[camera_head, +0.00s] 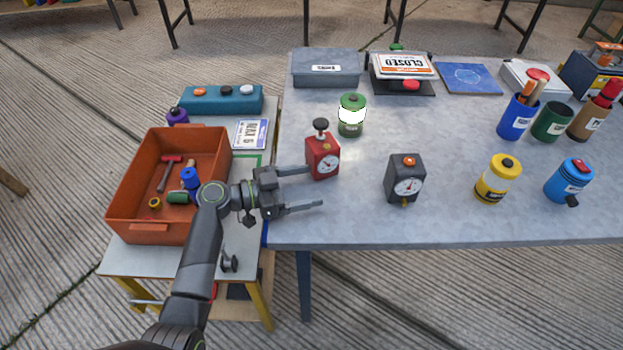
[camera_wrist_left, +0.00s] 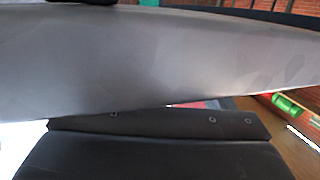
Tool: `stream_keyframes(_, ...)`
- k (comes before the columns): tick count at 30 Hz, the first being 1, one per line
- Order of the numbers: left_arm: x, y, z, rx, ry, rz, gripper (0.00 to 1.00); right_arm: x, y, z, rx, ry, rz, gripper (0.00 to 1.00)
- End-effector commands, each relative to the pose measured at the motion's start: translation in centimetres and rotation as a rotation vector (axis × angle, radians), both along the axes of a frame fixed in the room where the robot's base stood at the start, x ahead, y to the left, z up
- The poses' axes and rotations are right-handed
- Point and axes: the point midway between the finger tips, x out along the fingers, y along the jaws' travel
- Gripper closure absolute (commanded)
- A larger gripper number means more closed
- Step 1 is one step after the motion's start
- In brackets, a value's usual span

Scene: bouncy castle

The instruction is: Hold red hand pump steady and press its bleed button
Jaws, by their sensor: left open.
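The red hand pump (camera_head: 322,158) stands upright on the grey table, with a round white gauge on its front and a black knob (camera_head: 320,125) on top. I cannot tell which part is the bleed button. My left gripper (camera_head: 314,188) is open and empty, its two fingers spread and pointing right. The upper finger ends close to the pump's lower left side; I cannot tell whether it touches. The left wrist view is filled mostly by close grey and black surfaces, and the pump is not recognisable there. My right gripper is not in view.
A dark gauge box (camera_head: 405,182) with an orange button stands right of the pump. A green lantern (camera_head: 351,115) is behind it. An orange tool bin (camera_head: 122,205) sits left, beneath my arm. A yellow canister (camera_head: 496,180) is farther right. The table's front middle is clear.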

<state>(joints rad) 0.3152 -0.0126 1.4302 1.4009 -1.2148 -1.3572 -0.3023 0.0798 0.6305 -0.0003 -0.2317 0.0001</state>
Motion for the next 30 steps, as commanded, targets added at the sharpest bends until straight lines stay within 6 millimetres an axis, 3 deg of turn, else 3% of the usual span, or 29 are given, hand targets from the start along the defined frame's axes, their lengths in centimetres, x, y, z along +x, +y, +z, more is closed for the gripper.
stream_keyframes(14,0.30,-0.97,-0.06,0.001,0.001,0.000,0.22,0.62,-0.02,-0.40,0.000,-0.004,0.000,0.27)
stream_keyframes(30,0.29,-0.94,-0.06,0.001,0.001,0.000,0.93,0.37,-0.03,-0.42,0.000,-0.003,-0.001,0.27)
